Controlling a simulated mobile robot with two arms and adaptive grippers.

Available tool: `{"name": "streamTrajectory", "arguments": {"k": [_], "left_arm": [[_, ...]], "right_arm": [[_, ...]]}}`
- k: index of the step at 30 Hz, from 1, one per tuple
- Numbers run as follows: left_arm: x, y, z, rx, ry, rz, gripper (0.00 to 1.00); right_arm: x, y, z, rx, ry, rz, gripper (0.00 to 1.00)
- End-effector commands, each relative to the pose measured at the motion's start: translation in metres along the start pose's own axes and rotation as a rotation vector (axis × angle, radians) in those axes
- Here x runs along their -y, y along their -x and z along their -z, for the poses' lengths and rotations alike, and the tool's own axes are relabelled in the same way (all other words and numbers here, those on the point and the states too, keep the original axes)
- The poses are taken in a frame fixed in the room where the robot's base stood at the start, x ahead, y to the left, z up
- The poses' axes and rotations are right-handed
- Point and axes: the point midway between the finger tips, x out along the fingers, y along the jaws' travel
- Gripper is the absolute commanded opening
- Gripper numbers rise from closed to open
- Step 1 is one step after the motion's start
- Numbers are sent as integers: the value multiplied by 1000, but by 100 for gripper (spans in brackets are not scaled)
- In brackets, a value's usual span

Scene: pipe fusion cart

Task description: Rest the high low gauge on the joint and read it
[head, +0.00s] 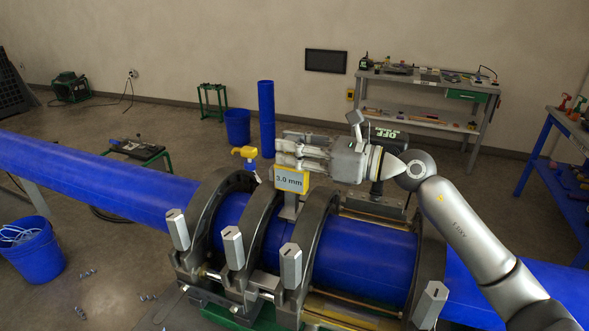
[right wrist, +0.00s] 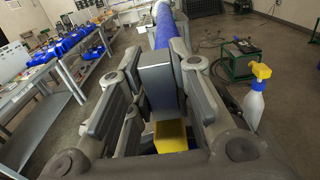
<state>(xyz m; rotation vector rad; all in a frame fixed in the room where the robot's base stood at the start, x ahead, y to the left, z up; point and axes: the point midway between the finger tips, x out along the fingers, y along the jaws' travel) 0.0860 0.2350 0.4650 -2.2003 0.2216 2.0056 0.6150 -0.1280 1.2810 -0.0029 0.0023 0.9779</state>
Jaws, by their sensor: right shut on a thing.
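The high low gauge (head: 290,181) shows a yellow-framed display reading "3.0 mm". Its grey foot reaches down to the blue pipe (head: 365,255) between two dark clamp rings, at or just above the joint; I cannot tell whether it touches. My right gripper (head: 286,152) is shut on the gauge from above and comes in from the right. In the right wrist view the gauge's grey block (right wrist: 158,88) sits between the two fingers, with a yellow part (right wrist: 171,136) below it. The joint line itself is hidden behind the gauge and clamps. My left gripper is not in view.
Clamp rings (head: 319,247) with upright grey nuts (head: 291,265) surround the pipe. A spray bottle with a yellow head (head: 246,153) stands just behind, left of my gripper. A blue bucket (head: 33,250) stands at the left. A workbench (head: 425,88) is at the back.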

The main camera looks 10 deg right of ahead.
Motion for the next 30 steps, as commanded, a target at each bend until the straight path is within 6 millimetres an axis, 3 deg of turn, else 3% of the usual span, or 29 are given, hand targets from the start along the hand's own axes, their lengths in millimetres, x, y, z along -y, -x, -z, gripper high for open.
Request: {"name": "streamTrajectory", "arguments": {"k": [1, 23, 30], "left_arm": [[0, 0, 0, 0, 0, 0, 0], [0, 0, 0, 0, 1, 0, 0], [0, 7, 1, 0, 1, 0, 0]], "right_arm": [[-1, -1, 7, -13, -6, -5, 1], [-1, -1, 8, -14, -7, -5, 1], [-1, -1, -4, -13, -6, -4, 1]]}}
